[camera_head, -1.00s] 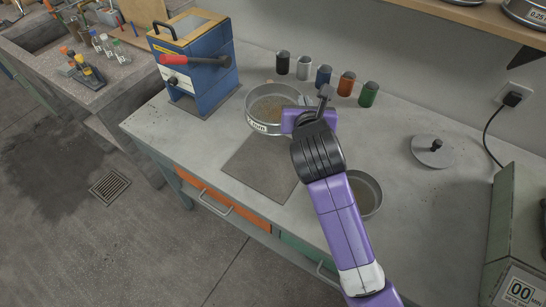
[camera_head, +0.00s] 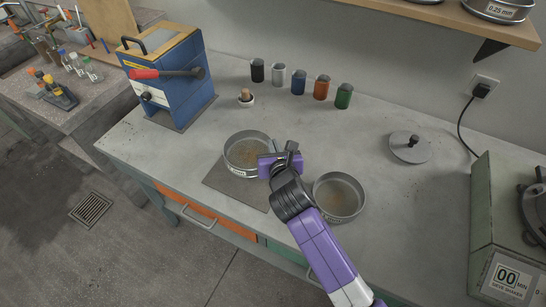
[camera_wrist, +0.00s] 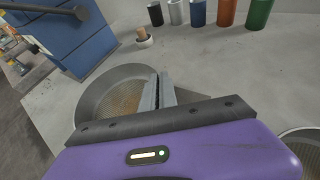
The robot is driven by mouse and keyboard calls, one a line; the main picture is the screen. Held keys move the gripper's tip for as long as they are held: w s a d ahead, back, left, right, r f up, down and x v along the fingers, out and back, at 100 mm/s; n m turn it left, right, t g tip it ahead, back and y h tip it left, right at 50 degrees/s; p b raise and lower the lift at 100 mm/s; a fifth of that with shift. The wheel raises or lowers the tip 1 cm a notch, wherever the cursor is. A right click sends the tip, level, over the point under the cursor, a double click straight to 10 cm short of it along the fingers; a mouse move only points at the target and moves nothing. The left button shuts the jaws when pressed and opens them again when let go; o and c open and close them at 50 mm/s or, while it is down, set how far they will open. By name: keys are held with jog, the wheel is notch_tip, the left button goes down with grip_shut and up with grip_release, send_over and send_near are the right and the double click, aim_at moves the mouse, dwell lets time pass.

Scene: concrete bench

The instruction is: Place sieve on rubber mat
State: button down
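A round metal sieve (camera_head: 247,152) with a mesh bottom and a printed label on its side is over the far part of the dark rubber mat (camera_head: 232,188). Whether it rests on the mat or hangs just above it I cannot tell. My gripper (camera_head: 285,158) is at the sieve's right side, its fingers closed on the rim. In the wrist view the fingers (camera_wrist: 158,92) reach over the near right edge of the sieve (camera_wrist: 112,92). The sieve looks about level.
A second round pan or sieve (camera_head: 339,196) stands right of my gripper. A blue press (camera_head: 170,75), a mortar with pestle (camera_head: 246,98) and several coloured jars (camera_head: 298,82) are behind. A lid (camera_head: 410,147) and sieve shaker (camera_head: 510,230) are at right.

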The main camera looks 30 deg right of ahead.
jog(key=shift+f+b, duration=0.35)
jog(key=shift+f, duration=2.2)
jog(key=shift+f, duration=0.1)
jog(key=c, duration=1.6)
grip_release()
jog(key=shift+c, duration=0.2)
jog(key=shift+s+a, duration=0.1)
jog(key=shift+s, duration=0.1)
jog(key=v, duration=1.1)
jog(key=shift+s+r, duration=0.3)
